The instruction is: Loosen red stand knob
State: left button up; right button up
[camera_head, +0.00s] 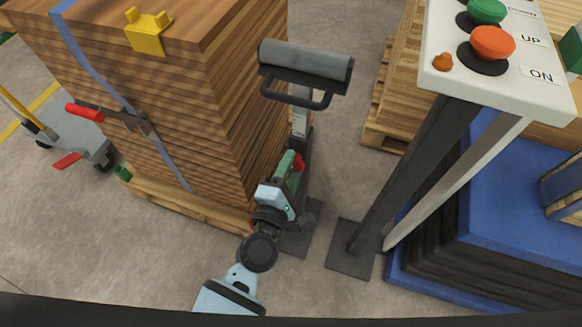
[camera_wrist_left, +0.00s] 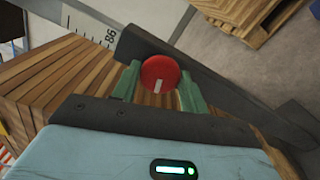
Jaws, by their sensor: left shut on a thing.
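The red stand knob (camera_head: 299,162) is on the dark upright post of the roller stand (camera_head: 306,150), partly hidden by my gripper in the head view. In the left wrist view the round red knob (camera_wrist_left: 160,74) faces me with a white mark on it. My left gripper (camera_head: 289,168) reaches up to the post from below. Its green fingers (camera_wrist_left: 158,90) are on either side of the knob and shut on it. The grey roller (camera_head: 306,64) and a dark handle bar top the stand. My right gripper is in neither view.
A strapped stack of wooden boards (camera_head: 190,100) stands close left of the stand. A control panel (camera_head: 500,60) with buttons rises at the right on dark and pale legs. A cart (camera_head: 75,135) is far left. Floor shows between stand and panel.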

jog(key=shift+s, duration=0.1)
pick_arm(q)
jog(key=o, duration=0.9)
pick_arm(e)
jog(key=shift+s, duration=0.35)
pick_arm(q)
jog(key=shift+o, duration=0.2)
jog(key=v, duration=0.7)
jog(key=shift+s, duration=0.4)
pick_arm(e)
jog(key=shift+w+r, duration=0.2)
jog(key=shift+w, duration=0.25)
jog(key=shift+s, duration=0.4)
